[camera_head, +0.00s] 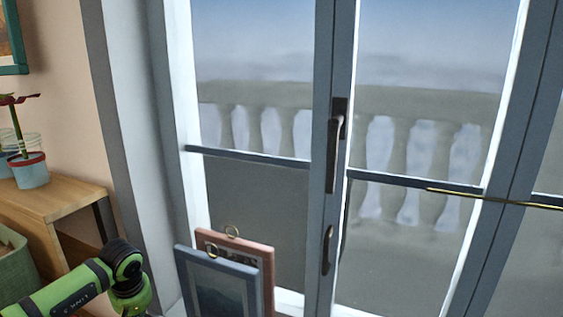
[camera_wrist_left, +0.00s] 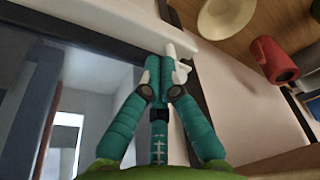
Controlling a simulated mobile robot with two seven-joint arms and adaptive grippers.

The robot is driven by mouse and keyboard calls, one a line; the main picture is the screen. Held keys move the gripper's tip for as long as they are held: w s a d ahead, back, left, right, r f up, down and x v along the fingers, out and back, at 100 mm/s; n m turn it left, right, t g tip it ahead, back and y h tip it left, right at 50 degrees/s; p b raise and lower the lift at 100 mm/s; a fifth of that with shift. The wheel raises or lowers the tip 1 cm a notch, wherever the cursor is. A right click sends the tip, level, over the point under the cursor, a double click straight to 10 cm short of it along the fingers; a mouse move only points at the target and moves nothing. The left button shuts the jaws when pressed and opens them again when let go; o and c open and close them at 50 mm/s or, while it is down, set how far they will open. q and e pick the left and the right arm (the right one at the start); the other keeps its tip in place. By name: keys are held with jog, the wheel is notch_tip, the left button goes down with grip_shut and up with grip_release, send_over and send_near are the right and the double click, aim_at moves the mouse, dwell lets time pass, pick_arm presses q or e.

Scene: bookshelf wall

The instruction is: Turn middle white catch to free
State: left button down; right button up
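In the left wrist view, a small white catch (camera_wrist_left: 182,70) shows at the tips of my left gripper (camera_wrist_left: 158,74), on the underside of a pale edge. The gripper's teal fingers come together, with no clear gap between the tips. The catch lies just beyond and to the right of the tips; whether they touch is hard to tell. The fingers hide part of it. In the head view only my green and black left arm shows at the lower left; the left gripper and the catch are out of sight. My right gripper is in neither view.
In the head view, a glazed door with a dark handle (camera_head: 335,145) fills the middle. Framed pictures (camera_head: 250,245) lean below it. A wooden cabinet (camera_head: 60,195) with a potted plant (camera_head: 30,170) stands left. A red cup (camera_wrist_left: 272,60) and pale bowl (camera_wrist_left: 226,16) show in the wrist view.

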pick_arm(q)
notch_tip(320, 180, up, 6)
jog(key=p, duration=0.4)
jog(key=shift+f, duration=0.1)
